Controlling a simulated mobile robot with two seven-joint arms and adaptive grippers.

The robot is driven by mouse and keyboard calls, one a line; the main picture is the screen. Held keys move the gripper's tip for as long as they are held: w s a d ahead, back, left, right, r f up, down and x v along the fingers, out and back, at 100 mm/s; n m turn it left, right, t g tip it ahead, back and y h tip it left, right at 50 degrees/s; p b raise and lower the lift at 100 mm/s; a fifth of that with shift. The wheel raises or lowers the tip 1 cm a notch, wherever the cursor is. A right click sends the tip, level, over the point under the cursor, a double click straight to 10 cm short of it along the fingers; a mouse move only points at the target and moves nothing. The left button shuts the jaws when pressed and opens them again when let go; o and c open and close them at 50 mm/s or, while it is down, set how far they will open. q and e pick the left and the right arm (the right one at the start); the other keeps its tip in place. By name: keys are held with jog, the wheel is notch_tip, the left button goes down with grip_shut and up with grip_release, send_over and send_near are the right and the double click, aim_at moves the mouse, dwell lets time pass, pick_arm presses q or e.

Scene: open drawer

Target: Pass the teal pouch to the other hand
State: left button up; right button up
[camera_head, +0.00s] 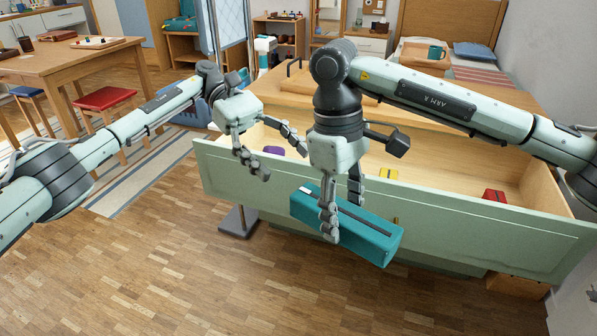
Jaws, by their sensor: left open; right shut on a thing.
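The teal pouch (362,236) is a long box-like shape with a dark strip along its top. It is held tilted in front of the drawer's green front panel. My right gripper (342,208) points down and is shut on the pouch, with one finger across its near side. My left gripper (282,160) is open and empty, to the upper left of the pouch, over the drawer's front edge. It is apart from the pouch.
The open drawer (450,215) holds a purple item (273,150), a yellow item (388,173) and a red item (494,196). A wooden table (110,54) and red stool (104,98) stand at left. The wood floor (150,270) in front is clear.

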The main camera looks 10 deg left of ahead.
aim_at(319, 196)
pick_arm(q)
jog(key=x, duration=1.1)
jog(key=shift+s+d, duration=0.2)
jog(key=shift+s, duration=0.05)
jog(key=c, duration=1)
jog(key=o, duration=1)
